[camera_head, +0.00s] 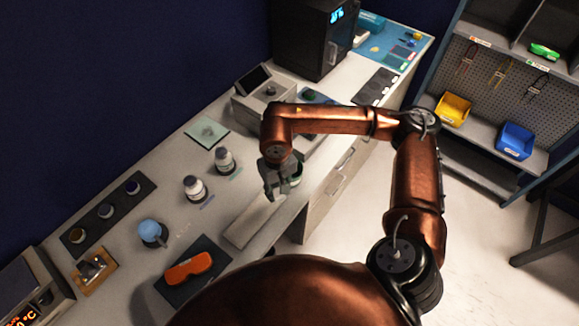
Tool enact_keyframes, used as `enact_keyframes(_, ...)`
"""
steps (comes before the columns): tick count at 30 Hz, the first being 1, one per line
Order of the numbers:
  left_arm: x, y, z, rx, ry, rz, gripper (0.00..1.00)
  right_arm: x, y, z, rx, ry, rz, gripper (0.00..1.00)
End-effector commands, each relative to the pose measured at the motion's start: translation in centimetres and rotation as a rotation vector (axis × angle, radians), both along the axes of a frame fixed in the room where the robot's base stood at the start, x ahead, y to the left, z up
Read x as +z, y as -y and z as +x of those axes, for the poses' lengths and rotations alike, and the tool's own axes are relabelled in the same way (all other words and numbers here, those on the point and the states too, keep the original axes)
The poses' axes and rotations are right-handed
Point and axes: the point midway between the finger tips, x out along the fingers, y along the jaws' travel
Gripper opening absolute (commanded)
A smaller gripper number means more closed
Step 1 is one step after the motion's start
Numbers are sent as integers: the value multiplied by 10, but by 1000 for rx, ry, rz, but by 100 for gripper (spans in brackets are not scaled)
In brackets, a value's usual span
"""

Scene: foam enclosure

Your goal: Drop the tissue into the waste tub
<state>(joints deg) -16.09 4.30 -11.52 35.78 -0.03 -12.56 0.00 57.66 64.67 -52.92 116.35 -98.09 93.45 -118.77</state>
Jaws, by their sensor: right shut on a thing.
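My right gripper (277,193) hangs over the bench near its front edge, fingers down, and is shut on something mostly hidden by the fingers. I cannot make out the tissue or the waste tub for certain. A light blue rounded thing (149,229) sits on a small dark base at the left; what it is stays unclear. My left gripper is not in view.
A pale flat strip (254,221) lies below the gripper. Two white bottles (194,188) (224,160) stand left of it. A black machine (310,40) stands at the back.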

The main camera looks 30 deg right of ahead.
Motion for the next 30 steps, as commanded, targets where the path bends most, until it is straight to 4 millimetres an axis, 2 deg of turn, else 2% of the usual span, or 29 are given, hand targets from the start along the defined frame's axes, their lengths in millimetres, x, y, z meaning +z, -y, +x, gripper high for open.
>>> enact_keyframes(5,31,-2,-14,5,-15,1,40,29,23,31,-102,10,1,8)
enact_keyframes(10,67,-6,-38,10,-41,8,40,59,65,70,-255,9,1,8)
enact_keyframes(13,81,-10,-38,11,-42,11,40,69,87,84,-326,5,0,8)
enact_keyframes(15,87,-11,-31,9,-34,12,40,73,99,90,-360,0,-1,8)
enact_keyframes(18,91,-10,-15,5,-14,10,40,73,108,94,-386,-3,-3,8)
enact_keyframes(22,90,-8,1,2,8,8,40,67,110,95,-392,-4,-3,8)
enact_keyframes(30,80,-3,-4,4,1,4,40,40,108,95,-390,-5,-3,8)
